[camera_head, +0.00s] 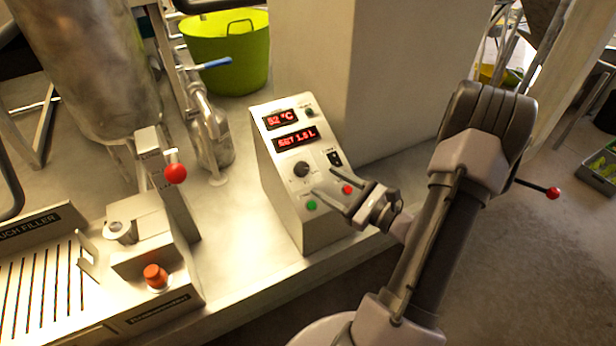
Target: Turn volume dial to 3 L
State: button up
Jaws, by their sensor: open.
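The control box (312,232) stands on the pale bench in the middle of the view, with a sloped front panel. Its black round volume dial (301,169) sits below the lower red display (296,138), which reads "SET 1.5 L". The upper display (281,118) shows a temperature in °C. My gripper (322,181) is open and empty, just right of and slightly below the dial, in front of the panel. Its fingers point toward the dial and look apart from it. The dial's pointer mark is too small to read.
A green button (311,205), a red button (347,189) and a black switch (335,158) are close to my fingers. A filler with a red-knobbed lever (176,173) and an orange-red button (155,275) stands left. A pale pillar (350,75) rises behind the box.

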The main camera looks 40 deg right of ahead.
aim_at(304, 170)
jog(key=w, duration=0.4)
jog(key=w+a+b, duration=0.1)
jog(key=w, duration=0.1)
jog(key=shift+w, duration=0.2)
grip_shut()
